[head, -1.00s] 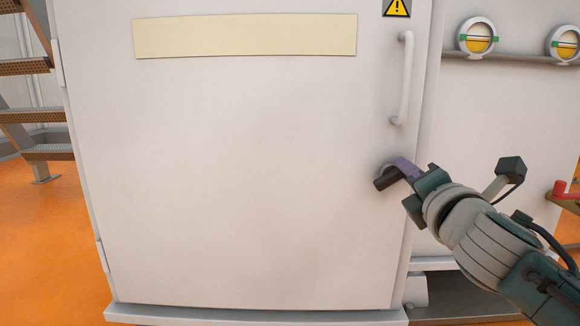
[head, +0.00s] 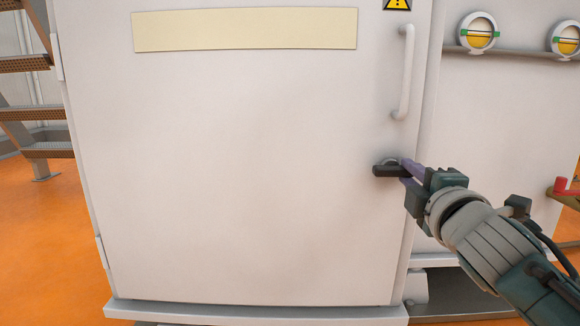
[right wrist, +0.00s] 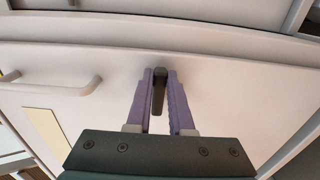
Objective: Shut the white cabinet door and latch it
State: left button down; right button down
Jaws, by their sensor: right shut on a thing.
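The white cabinet door (head: 230,180) fills the middle of the head view and looks flush in its frame, hinges on the left. A white bar handle (head: 405,75) is fixed near its right edge; it also shows at the left in the right wrist view (right wrist: 60,86). Below it sits a dark latch lever (head: 385,171), lying roughly horizontal in the head view. My right gripper (head: 405,170) has its purple fingers on either side of the lever, shut on it; the lever shows between them in the right wrist view (right wrist: 158,92). My left gripper is out of view.
A pale blank plate (head: 245,30) and a yellow warning sign (head: 397,4) are on the door. Two round gauges (head: 478,33) and a rail stand to the right. Metal stairs (head: 30,115) are at the left over an orange floor (head: 40,230).

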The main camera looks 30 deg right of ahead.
jog(key=shift+f, duration=0.15)
jog(key=c, duration=1.1)
grip_release()
jog(key=shift+c, duration=0.2)
jog(key=o, duration=0.3)
jog(key=shift+a, duration=0.15)
jog(key=shift+o, duration=0.2)
jog(key=shift+s, duration=0.2)
jog(key=p+v, duration=0.1)
jog(key=v, duration=0.8)
jog(key=shift+s+a+p, duration=0.15)
jog(key=shift+s+p, duration=0.05)
jog(key=shift+p, duration=0.15)
